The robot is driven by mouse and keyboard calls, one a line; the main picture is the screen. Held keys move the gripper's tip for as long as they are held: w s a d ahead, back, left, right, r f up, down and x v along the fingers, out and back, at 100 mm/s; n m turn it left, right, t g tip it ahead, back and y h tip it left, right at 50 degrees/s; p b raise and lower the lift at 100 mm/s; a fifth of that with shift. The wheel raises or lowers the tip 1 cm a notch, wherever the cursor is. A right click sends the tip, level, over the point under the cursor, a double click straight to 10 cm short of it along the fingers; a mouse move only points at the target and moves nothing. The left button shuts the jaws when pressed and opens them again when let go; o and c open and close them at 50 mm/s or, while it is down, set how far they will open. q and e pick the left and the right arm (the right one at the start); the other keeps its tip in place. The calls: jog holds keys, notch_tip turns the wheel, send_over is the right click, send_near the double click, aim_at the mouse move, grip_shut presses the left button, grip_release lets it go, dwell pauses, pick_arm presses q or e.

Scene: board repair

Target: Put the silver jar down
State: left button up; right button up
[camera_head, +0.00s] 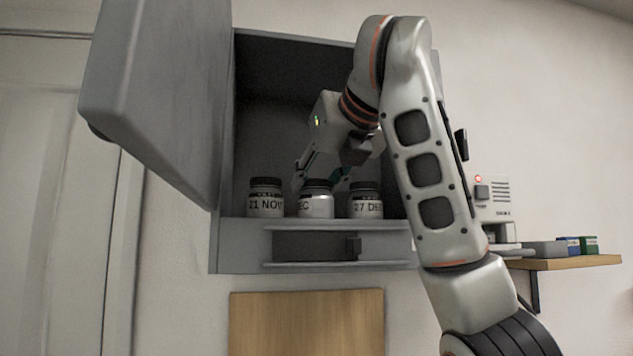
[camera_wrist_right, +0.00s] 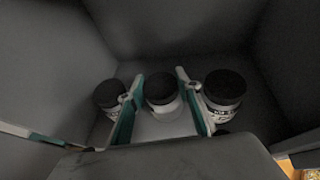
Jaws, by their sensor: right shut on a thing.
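The silver jar (camera_head: 317,206) is upright between two other jars in the open grey wall cabinet (camera_head: 314,232). Its lid is dark and part of its label reads "EC". My right gripper (camera_head: 321,178) reaches into the cabinet from above and is shut on this jar. In the right wrist view the silver jar (camera_wrist_right: 164,108) is between the two teal-lined fingers (camera_wrist_right: 160,78). Its base looks at the level of the cabinet floor, but I cannot tell whether it touches. My left gripper is not in view.
A jar marked "21 NOV" (camera_head: 265,205) stands left, and one marked "27 DE" (camera_head: 366,206) right, both close to the fingers. The cabinet door (camera_head: 165,95) hangs open at left. A wooden shelf (camera_head: 570,262) with small boxes (camera_head: 589,245) is at right.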

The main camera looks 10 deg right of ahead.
jog(key=o, duration=1.1)
jog(key=shift+f, duration=0.1)
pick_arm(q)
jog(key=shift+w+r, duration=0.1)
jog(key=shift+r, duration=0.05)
pick_arm(e)
jog(key=shift+o, duration=0.5)
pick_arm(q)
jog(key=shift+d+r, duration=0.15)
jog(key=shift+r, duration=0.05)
pick_arm(e)
jog(key=shift+r, duration=0.35)
jog(key=b+v, duration=0.1)
jog(key=v, duration=0.2)
jog(key=b+v, duration=0.2)
jog(key=v, duration=0.2)
jog(key=shift+s+d+f, duration=0.1)
jog(key=shift+s+d, duration=0.05)
jog(key=shift+s, duration=0.2)
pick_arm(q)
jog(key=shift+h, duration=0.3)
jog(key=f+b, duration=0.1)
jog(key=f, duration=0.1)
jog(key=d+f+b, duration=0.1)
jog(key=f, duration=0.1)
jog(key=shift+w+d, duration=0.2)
pick_arm(e)
jog(key=v, duration=0.4)
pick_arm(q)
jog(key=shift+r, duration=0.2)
